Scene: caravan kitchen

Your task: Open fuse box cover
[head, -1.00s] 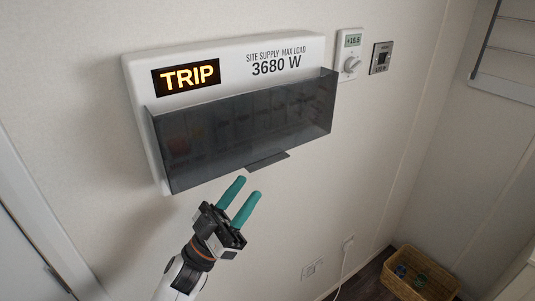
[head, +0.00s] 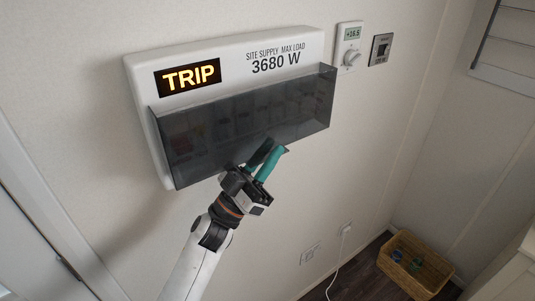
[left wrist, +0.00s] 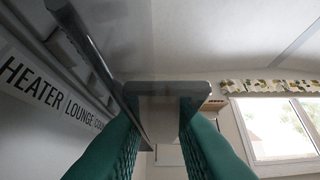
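The fuse box (head: 228,56) is a white wall unit with a lit TRIP display (head: 188,77). Its smoky, see-through cover (head: 205,125) hangs shut over the lower front. My left gripper (head: 267,158) is at the cover's lower edge, by the lip, with its teal fingers apart. One finger looks dark, as if seen through the smoky plastic. In the left wrist view, the grey lip (left wrist: 168,92) lies across the fingertips, in line with the gap between the fingers (left wrist: 160,125). I cannot tell whether they touch it. My right gripper is out of view.
A thermostat (head: 349,48) and a small switch plate (head: 381,49) are on the wall to the right. A wicker basket (head: 412,268) stands on the floor at lower right.

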